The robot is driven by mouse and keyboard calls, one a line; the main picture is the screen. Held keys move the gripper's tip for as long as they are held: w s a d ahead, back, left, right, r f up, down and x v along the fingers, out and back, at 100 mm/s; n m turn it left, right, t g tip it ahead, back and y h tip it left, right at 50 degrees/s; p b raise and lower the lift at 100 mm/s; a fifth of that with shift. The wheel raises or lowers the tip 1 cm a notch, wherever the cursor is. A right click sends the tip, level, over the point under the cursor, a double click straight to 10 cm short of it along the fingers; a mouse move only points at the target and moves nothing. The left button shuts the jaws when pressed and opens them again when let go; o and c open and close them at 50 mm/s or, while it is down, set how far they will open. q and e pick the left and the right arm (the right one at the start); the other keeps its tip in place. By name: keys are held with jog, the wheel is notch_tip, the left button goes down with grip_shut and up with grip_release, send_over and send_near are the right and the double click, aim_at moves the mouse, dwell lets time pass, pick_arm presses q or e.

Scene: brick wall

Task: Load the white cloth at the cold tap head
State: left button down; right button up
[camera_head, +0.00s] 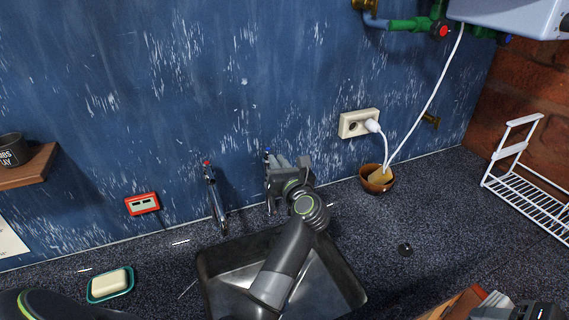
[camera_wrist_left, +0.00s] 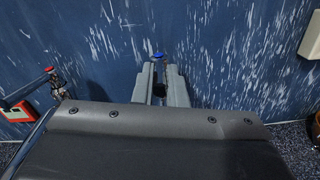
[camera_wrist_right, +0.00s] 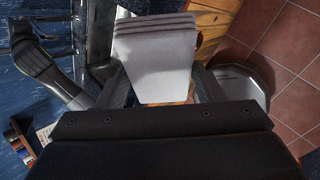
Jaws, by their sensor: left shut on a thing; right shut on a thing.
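My left gripper (camera_head: 275,172) is at the wall behind the sink, its arm reaching across the basin. Its fingers (camera_wrist_left: 161,88) are closed around the cold tap, whose blue head (camera_wrist_left: 158,56) shows just above them in the left wrist view. The blue mark (camera_head: 267,152) also shows in the head view; the tap's lower part is hidden. The white cloth (camera_wrist_right: 155,55), folded in layers, is between the fingers of my right gripper (camera_wrist_right: 152,92). In the head view my right gripper (camera_head: 515,310) is cut off at the bottom right.
The red-marked tap (camera_head: 213,195) stands left of the cold tap, above the metal sink (camera_head: 345,280). A brown bowl (camera_head: 377,180) sits below the socket (camera_head: 358,123). A soap dish (camera_head: 110,284) is at left, a white rack (camera_head: 530,185) at right. The counter between bowl and rack is mostly clear.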

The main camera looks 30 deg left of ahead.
notch_tip(320, 180, down, 6)
jog(key=b, duration=0.5)
jog(key=shift+r, duration=0.15)
pick_arm(q)
jog(key=w+n+g+y, duration=0.1)
jog(key=g, duration=0.1)
jog(key=d+n+g+y+b, duration=0.1)
jog(key=n, duration=0.1)
jog(key=shift+w+g+y, duration=0.3)
jog(key=shift+w+g, duration=0.05)
jog(key=shift+g, duration=0.05)
pick_arm(e)
jog(key=shift+f, duration=0.55)
pick_arm(q)
jog(key=c, duration=1.5)
grip_release()
jog(key=shift+o, duration=0.2)
jog(key=shift+d, duration=0.15)
